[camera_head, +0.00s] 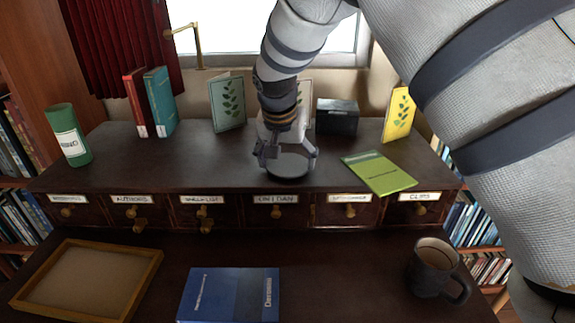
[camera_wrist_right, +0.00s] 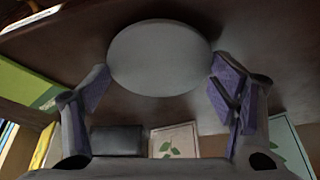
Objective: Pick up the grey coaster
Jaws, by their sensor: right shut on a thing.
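The round grey coaster (camera_head: 288,167) is at the front middle of the desk's raised upper shelf. My right gripper (camera_head: 286,158) reaches down over it with a finger at either side, shut on its edges. In the right wrist view the coaster (camera_wrist_right: 160,58) is a pale disc between the two purple-padded fingertips of my right gripper (camera_wrist_right: 160,80). Whether the coaster touches the shelf or is slightly above it I cannot tell. My left gripper is not in view.
A green book (camera_head: 378,172) lies right of the gripper. A dark box (camera_head: 337,117) and upright cards (camera_head: 227,104) stand behind. A green cylinder (camera_head: 68,135) is at left. Below are small drawers, a tray (camera_head: 150,262), a blue book (camera_head: 230,294) and a dark mug (camera_head: 432,275).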

